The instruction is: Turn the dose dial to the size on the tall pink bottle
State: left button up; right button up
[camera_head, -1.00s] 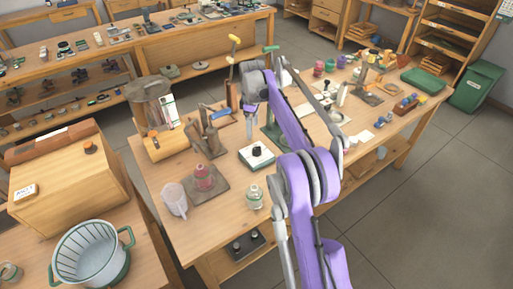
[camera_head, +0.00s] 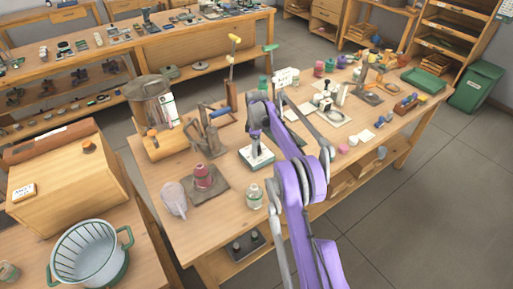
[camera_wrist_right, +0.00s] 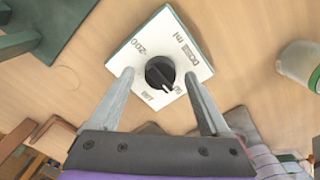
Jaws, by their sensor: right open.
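The dose dial is a black round knob (camera_wrist_right: 160,72) on a square white plate (camera_wrist_right: 184,52), with "ml" and "200" printed beside it in the right wrist view. The knob's pale mark points towards the lower right of that view, near a small label that I cannot read surely. My right gripper (camera_wrist_right: 158,77) is open, with one finger on each side of the knob. In the head view my right gripper (camera_head: 255,143) is over the plate (camera_head: 264,158) and hides the knob. A squat pink vessel (camera_head: 203,177) stands left of the dial. I cannot tell which thing is the tall pink bottle.
A clear jug (camera_head: 174,200) and a glass jar (camera_head: 254,196) stand near the dial. The jar also shows in the right wrist view (camera_wrist_right: 297,61). Bare wood lies in front of the dial.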

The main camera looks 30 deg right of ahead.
jog(key=shift+f, duration=0.3)
grip_shut()
dwell(0.3)
